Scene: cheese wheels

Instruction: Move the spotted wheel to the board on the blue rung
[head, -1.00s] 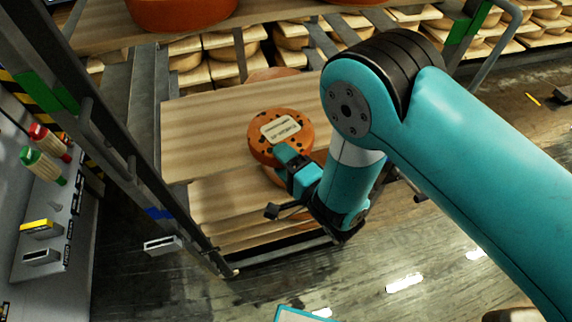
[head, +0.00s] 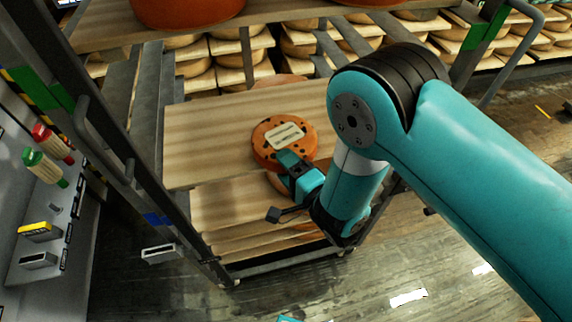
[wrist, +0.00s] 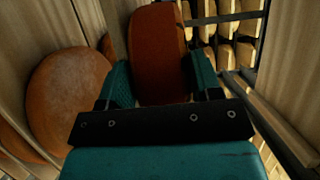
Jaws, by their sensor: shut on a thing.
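The spotted wheel (head: 267,155) is orange with dark spots and a pale label on top. My gripper (head: 288,158) is shut on its near edge; in the wrist view the wheel (wrist: 158,55) stands between the two fingers (wrist: 160,88). In the head view it appears over a wooden board (head: 205,128); I cannot tell whether it touches it. A blue mark (head: 157,218) is on the rack's left post, near lower boards (head: 225,205). My arm hides the boards' right side.
Another wheel (wrist: 65,100) lies left of the held one in the wrist view. A large orange wheel (head: 188,10) sits on the top board (head: 110,36). Rack posts (head: 115,165) stand close at the left. Bare floor (head: 400,265) lies at the lower right.

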